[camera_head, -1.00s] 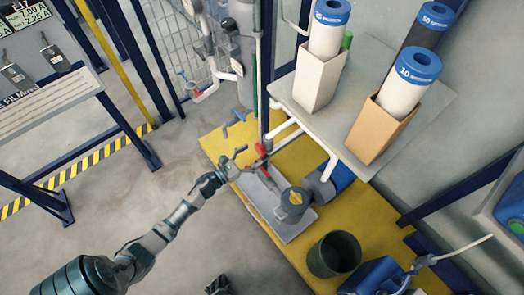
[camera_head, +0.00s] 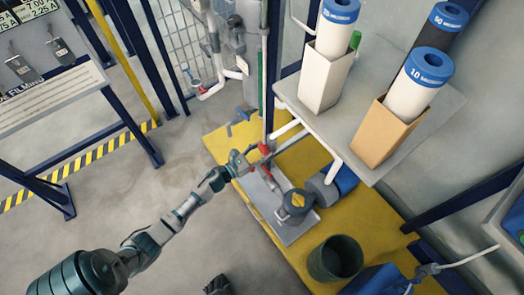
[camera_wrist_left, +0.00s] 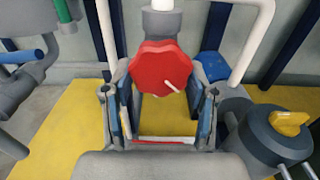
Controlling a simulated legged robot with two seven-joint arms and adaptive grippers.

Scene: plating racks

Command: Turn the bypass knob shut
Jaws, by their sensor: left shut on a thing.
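The bypass knob is a red, many-sided knob (camera_wrist_left: 160,68) with a white pointer mark toward its lower right, on a grey pipe fitting in the left wrist view. It also shows as a small red spot (camera_head: 264,148) in the head view. My left gripper (camera_head: 246,158) reaches it from the lower left. In the left wrist view the fingers of my left gripper (camera_wrist_left: 160,92) are on both sides of the knob, shut on it. The far side of the knob is hidden. My right gripper (camera_head: 218,286) shows only as a dark tip at the bottom edge.
A grey pump with a yellow cap (camera_head: 297,201) stands right of the knob on a yellow platform (camera_head: 275,245). A dark bucket (camera_head: 335,258) is nearer. A shelf (camera_head: 400,150) with boxed filter rolls overhangs at right. Open floor lies to the left.

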